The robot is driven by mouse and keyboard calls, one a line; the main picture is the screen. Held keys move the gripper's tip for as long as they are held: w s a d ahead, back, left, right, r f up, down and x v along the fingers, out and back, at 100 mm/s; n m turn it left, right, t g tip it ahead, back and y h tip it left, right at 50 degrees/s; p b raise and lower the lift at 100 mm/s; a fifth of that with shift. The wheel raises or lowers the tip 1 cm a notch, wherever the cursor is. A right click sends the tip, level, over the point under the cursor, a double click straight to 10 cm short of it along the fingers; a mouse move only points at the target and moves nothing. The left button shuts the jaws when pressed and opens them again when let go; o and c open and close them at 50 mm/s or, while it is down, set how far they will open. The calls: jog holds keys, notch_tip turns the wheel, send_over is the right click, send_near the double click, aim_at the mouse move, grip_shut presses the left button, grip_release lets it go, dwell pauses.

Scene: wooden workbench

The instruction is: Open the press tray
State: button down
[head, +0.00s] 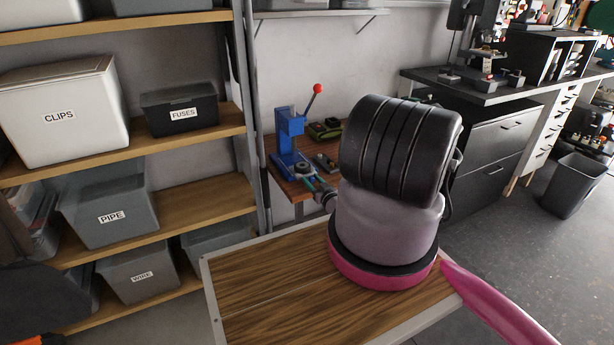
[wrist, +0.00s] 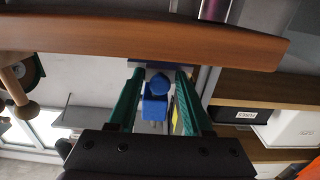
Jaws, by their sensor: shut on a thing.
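The blue press (head: 289,135) stands on the small wooden bench at the back wall, its lever raised with a red ball (head: 318,88) on the end. My gripper (head: 315,182) reaches to the low front of the press, partly hidden behind my own arm. In the wrist view my gripper's two green fingers (wrist: 160,76) stand on either side of a blue knobbed part (wrist: 156,104), which looks like the press tray's handle, and are shut on it. The tray itself cannot be made out clearly, so how far it stands out is not visible.
Small dark items (head: 325,130) lie right of the press on the bench. A shelf rack with labelled bins (head: 110,215) stands at left. A wood-topped table (head: 260,290) lies in front, below my arm. Dark drawers (head: 495,150) stand at right.

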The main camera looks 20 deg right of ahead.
jog(key=shift+s, duration=0.1)
jog(key=c, duration=0.7)
grip_release()
jog(key=shift+o, duration=0.2)
jog(key=shift+s, duration=0.1)
jog(key=s, duration=1)
jog(key=shift+s+d, duration=0.2)
jog(key=shift+s, duration=0.1)
